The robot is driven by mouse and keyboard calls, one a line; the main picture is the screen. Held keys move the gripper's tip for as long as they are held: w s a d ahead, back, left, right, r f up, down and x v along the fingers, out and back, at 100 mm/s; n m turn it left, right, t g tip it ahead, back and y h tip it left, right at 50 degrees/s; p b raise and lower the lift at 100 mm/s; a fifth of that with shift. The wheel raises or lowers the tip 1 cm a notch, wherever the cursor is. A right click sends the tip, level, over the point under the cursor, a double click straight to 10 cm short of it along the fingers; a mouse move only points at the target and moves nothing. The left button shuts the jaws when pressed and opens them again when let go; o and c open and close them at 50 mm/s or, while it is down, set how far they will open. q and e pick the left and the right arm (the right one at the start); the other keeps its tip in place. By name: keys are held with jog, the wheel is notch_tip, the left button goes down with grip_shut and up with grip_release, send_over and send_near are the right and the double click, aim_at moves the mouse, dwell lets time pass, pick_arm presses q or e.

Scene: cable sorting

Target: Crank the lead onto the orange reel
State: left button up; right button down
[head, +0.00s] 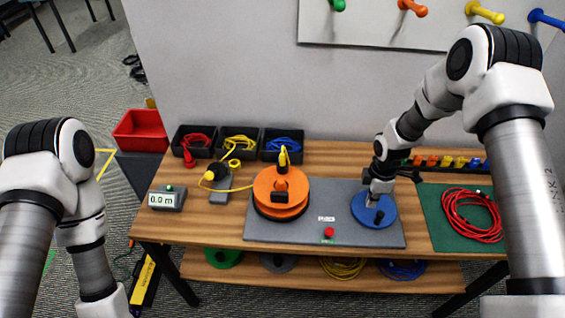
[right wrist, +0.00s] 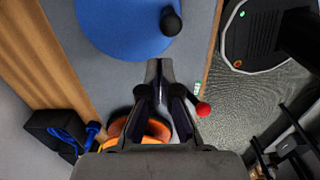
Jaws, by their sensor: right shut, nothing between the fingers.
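The orange reel (head: 281,187) stands on a grey base plate (head: 262,230) in the middle of the table. A yellow lead (head: 238,188) runs from a yellow-and-black plug piece (head: 215,174) to the reel. A blue crank disc (head: 372,217) with a dark knob lies on the plate's right side. My right gripper (head: 370,203) is over the disc, shut and empty. In the right wrist view its fingertips (right wrist: 160,64) point toward the disc (right wrist: 115,25), apart in the picture from its dark knob (right wrist: 170,21). My left arm shows at the left; its gripper is out of frame.
A meter (head: 166,199) reads 0.0 m at left. Black bins (head: 238,154) with red, yellow and blue leads stand behind. A red button (head: 328,232) is at the plate's front. A red coiled lead (head: 472,215) lies on a green mat (head: 436,225) at right.

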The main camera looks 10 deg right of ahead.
aim_at(365, 218)
jog(key=shift+f, duration=0.1)
dwell(0.5)
jog(key=shift+f+b, duration=2.2)
jog(key=shift+f, duration=0.65)
